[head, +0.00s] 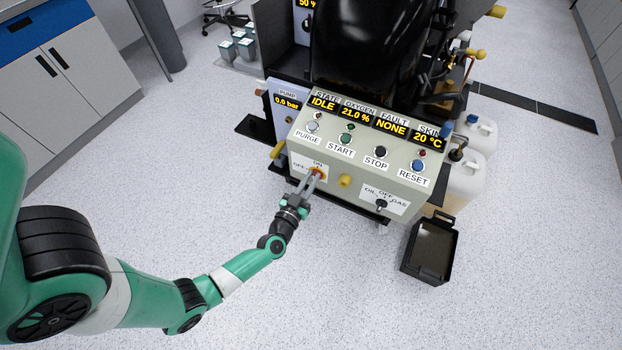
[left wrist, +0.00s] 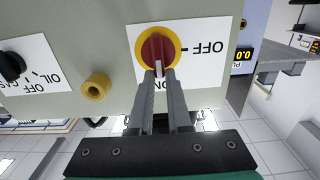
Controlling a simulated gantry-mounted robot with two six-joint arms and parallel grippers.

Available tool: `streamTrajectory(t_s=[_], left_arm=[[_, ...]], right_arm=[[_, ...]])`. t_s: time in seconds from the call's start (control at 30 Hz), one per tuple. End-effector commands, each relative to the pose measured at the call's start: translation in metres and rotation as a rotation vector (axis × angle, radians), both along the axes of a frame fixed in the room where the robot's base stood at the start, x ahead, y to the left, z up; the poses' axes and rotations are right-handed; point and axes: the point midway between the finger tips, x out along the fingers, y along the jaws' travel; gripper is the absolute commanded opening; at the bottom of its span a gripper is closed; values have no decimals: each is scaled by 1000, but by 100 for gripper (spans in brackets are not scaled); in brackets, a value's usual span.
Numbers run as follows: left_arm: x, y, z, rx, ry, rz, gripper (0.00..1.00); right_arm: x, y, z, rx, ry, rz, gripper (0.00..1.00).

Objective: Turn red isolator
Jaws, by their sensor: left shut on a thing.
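The red isolator (head: 317,173) is a red knob on a yellow ring, set on a white plate marked ON and OFF at the left of the control panel's front. In the left wrist view the red isolator (left wrist: 157,46) shows close up, with the picture upside down. My left gripper (head: 313,178) reaches it from below and is shut on the knob's grip. In the left wrist view its two fingers (left wrist: 161,76) sit either side of the grip. A pale mark on the knob lies on the side towards the ON label, which the fingers partly hide. My right gripper is out of view.
The display reads IDLE. A black tray (head: 431,250) lies on the floor at the right. The floor below the panel is clear.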

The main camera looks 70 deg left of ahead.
Motion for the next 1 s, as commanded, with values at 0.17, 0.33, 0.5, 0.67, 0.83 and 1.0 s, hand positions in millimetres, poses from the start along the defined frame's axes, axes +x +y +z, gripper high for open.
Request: streamTrajectory(t_s=[0.17, 0.33, 0.5, 0.67, 0.83, 1.0], left_arm=[[0, 0, 0, -10, -9, 0, 0], [-1, 1, 0, -48, -43, 0, 0], [-3, 3, 0, -123, -108, 1, 0], [-5, 6, -1, -224, -196, 0, 0], [-8, 9, -3, -344, -302, 1, 0], [-10, 11, -6, -467, -408, 0, 0]], right_arm=[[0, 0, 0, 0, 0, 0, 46], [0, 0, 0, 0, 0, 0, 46], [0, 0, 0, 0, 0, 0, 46], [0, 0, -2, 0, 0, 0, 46], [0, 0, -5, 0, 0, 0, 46], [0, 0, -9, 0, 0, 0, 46]])
